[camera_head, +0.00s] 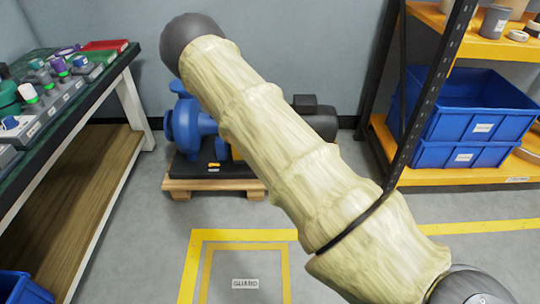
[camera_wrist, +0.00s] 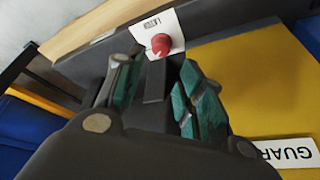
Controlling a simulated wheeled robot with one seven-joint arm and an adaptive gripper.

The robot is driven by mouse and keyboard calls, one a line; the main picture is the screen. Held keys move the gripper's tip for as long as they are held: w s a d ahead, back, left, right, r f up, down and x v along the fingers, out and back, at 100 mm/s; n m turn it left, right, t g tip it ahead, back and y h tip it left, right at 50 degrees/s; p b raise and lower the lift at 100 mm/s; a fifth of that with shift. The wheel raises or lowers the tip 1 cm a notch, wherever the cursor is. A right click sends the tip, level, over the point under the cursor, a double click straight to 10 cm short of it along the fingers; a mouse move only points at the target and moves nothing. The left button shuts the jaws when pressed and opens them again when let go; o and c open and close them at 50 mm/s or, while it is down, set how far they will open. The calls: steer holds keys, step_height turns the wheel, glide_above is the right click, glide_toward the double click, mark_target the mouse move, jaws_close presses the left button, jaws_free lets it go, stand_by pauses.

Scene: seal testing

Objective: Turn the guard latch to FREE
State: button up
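In the wrist view, a red knob (camera_wrist: 161,44) with a small pale mark sits on a white label plate (camera_wrist: 164,24). Its printed word is upside down and too small to read surely. A yellow panel (camera_wrist: 245,75) lies to the right, with an upside-down label (camera_wrist: 288,153) starting "GUAR". My gripper (camera_wrist: 155,68) is open, its green-padded fingers apart on either side below the knob. A dark bar (camera_wrist: 155,85) shows between the fingers; I cannot tell what it belongs to. Contact with the knob is not clear. In the head view, my arm hides the gripper and latch.
A blue pump (camera_head: 188,124) stands on a wooden pallet (camera_head: 190,188) by the back wall. A workbench (camera_head: 95,90) with small parts is at left. A shelf with blue crates (camera_head: 480,110) is at right. A yellow floor outline holds a GUARD label (camera_head: 245,284).

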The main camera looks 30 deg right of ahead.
steer(key=shift+s+a+r, duration=0.1)
steer(key=shift+a+r, duration=0.1)
steer(key=shift+r, duration=0.3)
steer(key=shift+s+d+f+n+t+y+p, duration=0.2)
steer(key=shift+s+d+n+t+y+p, duration=0.25)
steer(key=shift+n+p, duration=0.9)
steer(key=shift+s+d+f+n+t+y+p, duration=0.2)
steer(key=shift+s+d+n+t+y+p, duration=0.25)
steer(key=shift+n+p, duration=0.85)
steer(key=shift+s+d+f+n+t+y+p, duration=0.2)
steer(key=shift+s+d+n+t+y+p, duration=0.25)
steer(key=shift+n+p, duration=0.9)
steer(key=shift+n, duration=0.3)
steer(key=b+x, duration=0.4)
steer(key=x, duration=0.6)
steer(key=shift+w+d+f+b, duration=0.1)
steer(key=shift+d+f+b, duration=0.1)
steer(key=shift+f+b, duration=0.15)
